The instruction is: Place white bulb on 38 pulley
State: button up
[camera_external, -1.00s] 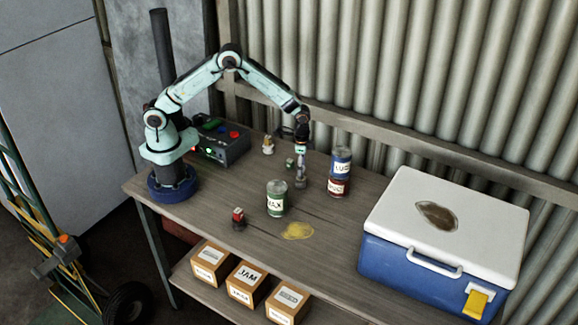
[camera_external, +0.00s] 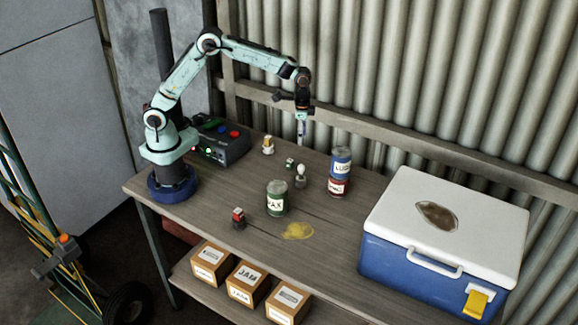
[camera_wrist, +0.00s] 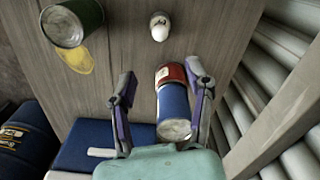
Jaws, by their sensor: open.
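The white bulb (camera_external: 300,169) stands upright at the middle back of the table, on a small greyish piece (camera_external: 300,182) that looks like a pulley; its number is not readable here. In the wrist view the white bulb (camera_wrist: 160,33) is near the top, with a pale, dark-marked piece (camera_wrist: 159,19) touching it. My gripper (camera_external: 303,134) is above the bulb, clear of it and empty. In the wrist view my gripper (camera_wrist: 160,82) has its fingers spread apart. The stacked cans show between them in the picture, but lie beyond them.
Stacked blue and red cans (camera_external: 341,171) stand right of the bulb. A green can (camera_external: 277,198) is in front, near a yellow spill (camera_external: 297,231). Small labelled pieces (camera_external: 267,146) (camera_external: 238,216) and a green one (camera_external: 290,163) lie nearby. A cooler (camera_external: 410,255) fills the right.

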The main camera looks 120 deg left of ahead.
jog(key=s+d+r+m, duration=0.1)
jog(key=s+d+r, duration=0.3)
jog(key=d, duration=0.3)
jog(key=s+d+r, duration=0.3)
jog(key=d+r, duration=0.1)
jog(key=d, duration=0.3)
jog(key=s+d+m, duration=0.1)
jog(key=s+d, duration=0.3)
jog(key=s, duration=0.4)
jog(key=s+d+f+m, duration=0.1)
jog(key=s+d, duration=0.3)
jog(key=s, duration=0.4)
jog(key=shift+s+d+f+y, duration=0.15)
jog(key=shift+s+f+y, duration=0.05)
jog(key=shift+y, duration=0.2)
